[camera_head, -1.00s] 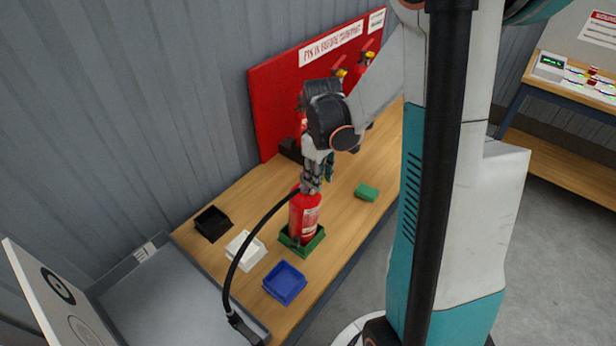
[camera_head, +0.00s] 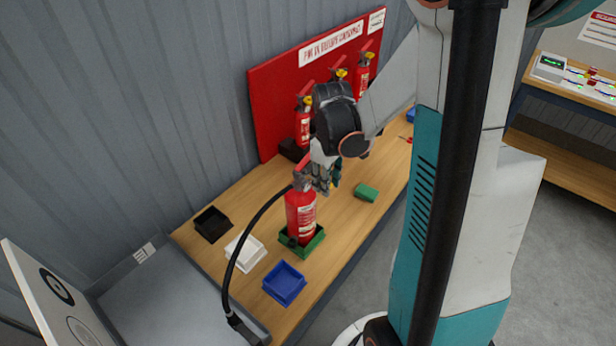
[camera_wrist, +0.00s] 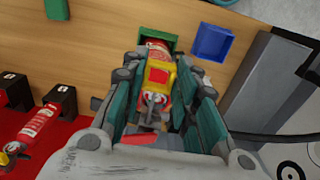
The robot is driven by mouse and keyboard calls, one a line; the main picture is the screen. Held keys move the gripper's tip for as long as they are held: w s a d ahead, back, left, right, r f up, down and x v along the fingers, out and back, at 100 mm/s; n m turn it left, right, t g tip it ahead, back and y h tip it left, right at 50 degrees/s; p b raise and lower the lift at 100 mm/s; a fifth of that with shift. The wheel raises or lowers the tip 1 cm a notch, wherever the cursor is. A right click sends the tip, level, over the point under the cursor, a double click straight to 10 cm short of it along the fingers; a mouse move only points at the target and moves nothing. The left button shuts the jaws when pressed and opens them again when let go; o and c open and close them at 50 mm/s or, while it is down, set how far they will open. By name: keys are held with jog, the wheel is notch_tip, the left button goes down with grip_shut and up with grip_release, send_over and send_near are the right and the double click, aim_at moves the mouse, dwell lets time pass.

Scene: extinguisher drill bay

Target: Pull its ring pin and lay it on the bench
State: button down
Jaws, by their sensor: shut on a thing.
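A red extinguisher (camera_head: 300,218) stands in a green tray (camera_head: 312,246) on the wooden bench (camera_head: 338,222). My gripper (camera_head: 322,180) is at the right side of its head, fingers pointing down. In the wrist view my gripper (camera_wrist: 155,105) is shut on a yellow piece (camera_wrist: 158,77) with a red patch, apparently the ring pin. The extinguisher lies beyond it there, partly hidden by the fingers. I cannot tell whether the pin is clear of the head.
Black (camera_head: 212,223), white (camera_head: 246,252) and blue (camera_head: 284,283) trays stand left and front of the extinguisher. A green block (camera_head: 366,192) lies to the right. More extinguishers (camera_head: 362,72) stand before a red board (camera_head: 275,110). Bare bench lies between block and green tray.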

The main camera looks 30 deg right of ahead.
jog(key=shift+s+d+f+b, duration=0.15)
jog(key=shift+s+d, duration=0.1)
jog(key=shift+s, duration=0.45)
jog(key=shift+s+d+r+b, duration=0.15)
jog(key=shift+s+d, duration=0.1)
jog(key=shift+s, duration=0.45)
jog(key=shift+f, duration=0.1)
